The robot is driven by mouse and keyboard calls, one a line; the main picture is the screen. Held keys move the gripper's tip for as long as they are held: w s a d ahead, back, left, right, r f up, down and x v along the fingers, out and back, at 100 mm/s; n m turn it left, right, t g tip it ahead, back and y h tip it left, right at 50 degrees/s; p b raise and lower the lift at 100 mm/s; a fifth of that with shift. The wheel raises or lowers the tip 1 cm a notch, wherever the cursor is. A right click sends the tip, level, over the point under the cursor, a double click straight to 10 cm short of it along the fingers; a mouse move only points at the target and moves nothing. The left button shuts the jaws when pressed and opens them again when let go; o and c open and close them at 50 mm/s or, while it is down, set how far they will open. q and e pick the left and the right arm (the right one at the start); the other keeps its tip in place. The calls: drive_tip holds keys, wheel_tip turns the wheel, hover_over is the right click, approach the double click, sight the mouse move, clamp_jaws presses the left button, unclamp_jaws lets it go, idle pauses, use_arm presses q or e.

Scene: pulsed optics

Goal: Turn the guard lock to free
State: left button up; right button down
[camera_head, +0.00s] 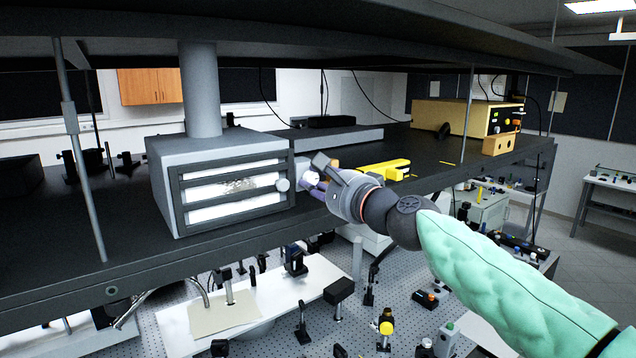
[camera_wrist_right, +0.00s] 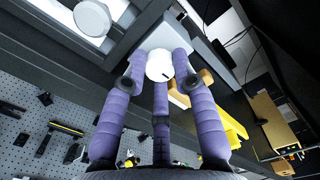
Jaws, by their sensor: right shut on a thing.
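The guard lock looks to be the white round knob (camera_wrist_right: 159,66) with a short dark mark on its face, on the side of a grey housing (camera_head: 163,190). My right gripper (camera_head: 313,181) reaches in from the right at the housing's right side. In the wrist view its purple padded fingers (camera_wrist_right: 161,72) are closed around the knob's rim. In the head view the knob is mostly hidden by the fingers. The housing's front has a dark barred frame (camera_head: 238,211) over bright panels, with a separate pale round knob (camera_head: 283,185) at its right edge. My left gripper is out of view.
The housing stands on a dark shelf (camera_head: 120,249) under an overhead shelf. A yellow bracket (camera_head: 378,170) lies just behind my right gripper, and a yellow instrument box (camera_head: 462,118) stands farther right. An optical table with several mounts lies below.

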drive_tip(key=shift+r, duration=0.15)
drive_tip(key=c, duration=1)
unclamp_jaws()
drive_tip(key=shift+s+a, duration=0.1)
drive_tip(key=v, duration=1.2)
